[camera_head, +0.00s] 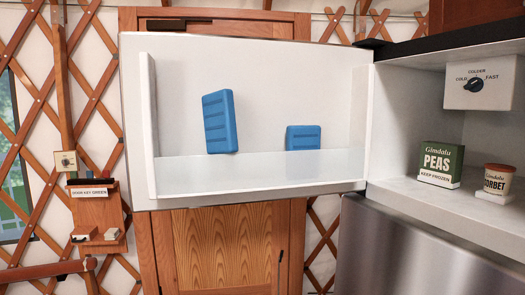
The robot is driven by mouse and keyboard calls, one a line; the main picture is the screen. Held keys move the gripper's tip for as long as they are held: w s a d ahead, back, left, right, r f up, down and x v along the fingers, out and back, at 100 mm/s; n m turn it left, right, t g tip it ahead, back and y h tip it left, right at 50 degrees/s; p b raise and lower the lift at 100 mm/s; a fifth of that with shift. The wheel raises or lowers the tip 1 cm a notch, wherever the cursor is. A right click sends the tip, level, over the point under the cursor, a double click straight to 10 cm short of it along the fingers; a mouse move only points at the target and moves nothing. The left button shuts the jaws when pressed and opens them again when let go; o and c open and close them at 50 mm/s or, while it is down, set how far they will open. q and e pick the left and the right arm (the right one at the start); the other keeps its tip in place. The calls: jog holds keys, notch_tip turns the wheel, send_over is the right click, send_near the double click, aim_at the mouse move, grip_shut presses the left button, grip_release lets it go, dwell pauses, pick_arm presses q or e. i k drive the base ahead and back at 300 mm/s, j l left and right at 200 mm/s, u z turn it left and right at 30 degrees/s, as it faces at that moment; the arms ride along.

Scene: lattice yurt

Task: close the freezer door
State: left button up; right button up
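The freezer door (270,58) stands wide open, its white inner side facing me and its hinge edge at the right against the freezer compartment (410,105). A clear door bin (255,174) runs along its lower part. Two blue ice packs stand in the bin: a taller, slightly tilted one (219,122) and a shorter-looking one (303,138). Inside the compartment are a green peas box (441,160), a sorbet tub (497,179) and a white control box with a dark dial (474,84). Neither of my grippers is in view.
The stainless lower door (410,250) below the freezer looks shut. A wooden door (225,245) stands behind the freezer door. At the left, a small wooden key rack (97,212) hangs on the lattice wall (45,180), near a window (14,160).

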aim_at(277, 84)
jog(key=k, duration=0.7)
jog(key=k+z, duration=0.3)
jog(key=k+l+z, duration=0.1)
jog(key=k+z, duration=0.2)
jog(key=z, duration=1.45)
jog(key=j+z, duration=0.7)
jog(key=k+j, duration=0.1)
jog(key=j, duration=0.4)
jog(key=k+j, duration=0.1)
jog(key=j, duration=0.35)
jog(key=k+j, duration=0.1)
jog(key=j, duration=0.4)
jog(key=k+j, duration=0.15)
jog(key=j, duration=0.3)
jog(key=k+j, duration=0.1)
jog(key=j, duration=0.4)
jog(key=k+j, duration=0.1)
jog(key=j, duration=0.35)
jog(key=k+j, duration=0.1)
jog(key=j, duration=0.4)
